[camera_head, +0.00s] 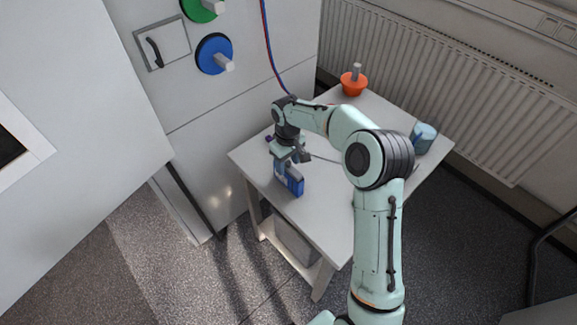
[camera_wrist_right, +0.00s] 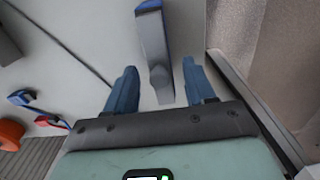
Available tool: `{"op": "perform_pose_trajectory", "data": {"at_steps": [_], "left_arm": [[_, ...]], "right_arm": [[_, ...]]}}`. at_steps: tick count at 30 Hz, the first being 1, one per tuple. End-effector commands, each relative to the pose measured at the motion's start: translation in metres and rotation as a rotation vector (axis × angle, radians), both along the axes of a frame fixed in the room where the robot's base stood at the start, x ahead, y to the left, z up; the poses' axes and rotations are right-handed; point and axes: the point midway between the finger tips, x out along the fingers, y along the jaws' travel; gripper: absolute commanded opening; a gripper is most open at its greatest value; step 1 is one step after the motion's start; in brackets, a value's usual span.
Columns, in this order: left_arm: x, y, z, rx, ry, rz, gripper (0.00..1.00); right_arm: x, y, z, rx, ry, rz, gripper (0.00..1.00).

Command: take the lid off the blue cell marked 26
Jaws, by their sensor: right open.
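The blue cell (camera_head: 294,183) stands on the white table near its left edge. Its number cannot be read. My right gripper (camera_head: 290,157) is above the cell, close to its top. In the right wrist view the cell appears from above as a narrow grey top with a blue edge (camera_wrist_right: 152,40). A grey knob-like piece (camera_wrist_right: 160,78) on its near end lies between the two blue fingertips of my right gripper (camera_wrist_right: 163,80). The fingers are open, with a gap on both sides of that piece. My left gripper is not in view.
The white table (camera_head: 325,215) also holds an orange bowl-like object (camera_head: 353,87) and a blue round container (camera_head: 426,136). Blue (camera_wrist_right: 22,97) and red (camera_wrist_right: 53,121) clips lie to one side. A cabinet with green and blue knobs (camera_head: 213,55) stands left; a radiator (camera_head: 440,80) is behind.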

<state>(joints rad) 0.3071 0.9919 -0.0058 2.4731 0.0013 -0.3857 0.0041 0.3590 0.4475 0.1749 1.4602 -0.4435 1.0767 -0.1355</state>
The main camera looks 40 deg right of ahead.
Motion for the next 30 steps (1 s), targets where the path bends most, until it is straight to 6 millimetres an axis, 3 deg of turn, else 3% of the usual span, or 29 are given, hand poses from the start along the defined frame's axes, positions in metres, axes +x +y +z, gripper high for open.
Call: {"op": "perform_pose_trajectory", "data": {"at_steps": [5,10,22,26,30], "left_arm": [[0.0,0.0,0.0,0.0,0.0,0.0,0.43],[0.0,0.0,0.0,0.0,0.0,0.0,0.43],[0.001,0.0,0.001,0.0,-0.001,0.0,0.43],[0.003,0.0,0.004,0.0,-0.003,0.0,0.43],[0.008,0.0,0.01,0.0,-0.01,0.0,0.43]], "right_arm": [[0.0,0.0,0.0,0.0,-0.001,0.0,0.54],[0.0,0.0,0.0,0.0,-0.001,0.0,0.0],[0.001,0.0,0.009,-0.001,-0.004,-0.001,0.0],[0.002,0.0,0.031,-0.001,-0.007,-0.002,0.0],[0.002,0.0,0.069,-0.002,-0.009,-0.001,0.0]]}}
